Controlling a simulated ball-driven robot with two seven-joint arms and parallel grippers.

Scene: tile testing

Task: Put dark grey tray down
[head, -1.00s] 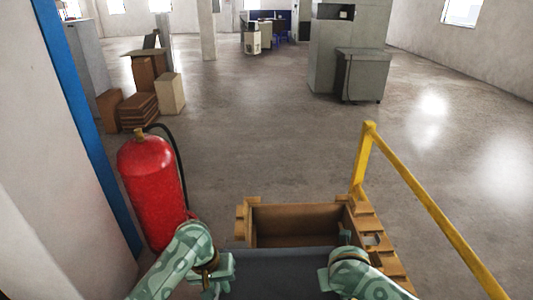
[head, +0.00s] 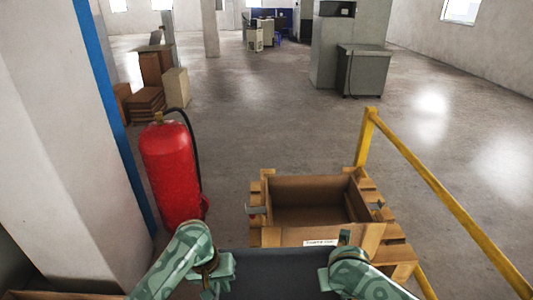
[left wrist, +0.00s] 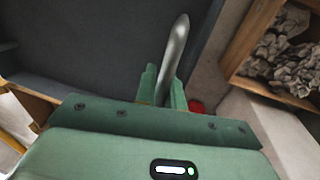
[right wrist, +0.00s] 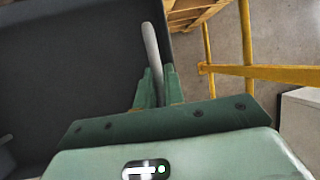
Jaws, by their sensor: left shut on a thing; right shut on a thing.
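The dark grey tray (head: 280,275) is in front of me at the bottom of the head view, between my two grippers. My left gripper (head: 226,266) is shut on a grey metal handle (left wrist: 176,50) at one side of the tray. My right gripper (head: 330,278) is shut on a pale grey handle (right wrist: 152,50) at the other side. The tray's dark inside also shows in the left wrist view (left wrist: 80,50) and the right wrist view (right wrist: 70,70). Its near part is cut off in the head view, and its contents there are hidden.
An open wooden box (head: 315,236) stands on a wooden pallet (head: 400,255) just beyond the tray. A yellow rail (head: 420,175) runs along the right. A red extinguisher (head: 172,175) and a pillar (head: 60,130) stand left. A wooden crate of crumpled paper (left wrist: 285,60) shows in the left wrist view.

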